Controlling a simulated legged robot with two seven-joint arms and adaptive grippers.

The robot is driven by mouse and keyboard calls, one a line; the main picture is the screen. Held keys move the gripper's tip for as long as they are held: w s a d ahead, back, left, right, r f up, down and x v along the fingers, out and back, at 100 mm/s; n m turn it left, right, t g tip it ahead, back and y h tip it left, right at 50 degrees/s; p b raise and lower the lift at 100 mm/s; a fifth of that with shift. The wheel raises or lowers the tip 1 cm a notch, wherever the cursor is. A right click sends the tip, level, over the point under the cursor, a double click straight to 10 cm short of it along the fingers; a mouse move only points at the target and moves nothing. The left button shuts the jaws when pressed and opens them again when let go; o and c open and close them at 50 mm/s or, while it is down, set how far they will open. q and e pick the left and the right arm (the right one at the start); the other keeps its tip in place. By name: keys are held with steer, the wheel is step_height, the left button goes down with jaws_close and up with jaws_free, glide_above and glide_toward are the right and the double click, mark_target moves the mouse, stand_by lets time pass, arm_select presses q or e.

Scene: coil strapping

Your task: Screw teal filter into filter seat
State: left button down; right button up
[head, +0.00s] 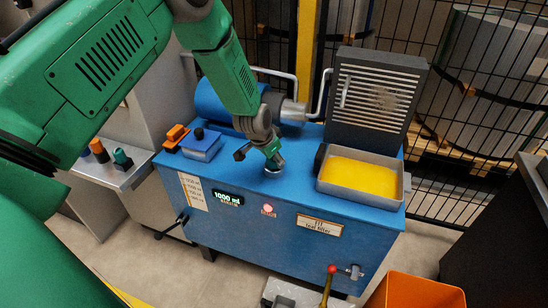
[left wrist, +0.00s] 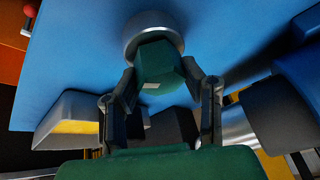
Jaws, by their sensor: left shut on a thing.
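The teal filter (head: 272,151) is between the fingers of my left gripper (head: 262,150), over the top of the blue machine. In the left wrist view the filter (left wrist: 158,62) is dark green and faceted, with a small pale label, and the fingers (left wrist: 160,84) close on it from both sides. The filter seat (head: 274,168) is a silver ring on the blue top; it also shows in the left wrist view (left wrist: 140,27). The filter end meets the ring; thread engagement is hidden. My right gripper is not in view.
A tray of yellow liquid (head: 358,177) stands right of the filter, before a grey louvred panel (head: 375,95). A blue box with a knob (head: 201,148) is left. A side shelf (head: 98,173) holds orange and teal pieces. An orange bin (head: 415,291) is front right.

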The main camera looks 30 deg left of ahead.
arm_select(q)
steer(key=m+h+b, duration=0.1)
steer(key=m, duration=0.1)
steer(key=shift+d+f+m, duration=0.1)
steer(key=shift+m, duration=0.2)
steer(key=m+g+h+b, duration=0.1)
steer(key=m+b, duration=0.1)
steer(key=m, duration=0.2)
steer(key=shift+f+h, duration=0.1)
steer(key=shift+h, duration=0.3)
steer(key=shift+m+b, duration=0.45)
steer(key=shift+m, duration=0.15)
steer(key=shift+s+r, duration=0.1)
steer(key=shift+r, duration=0.1)
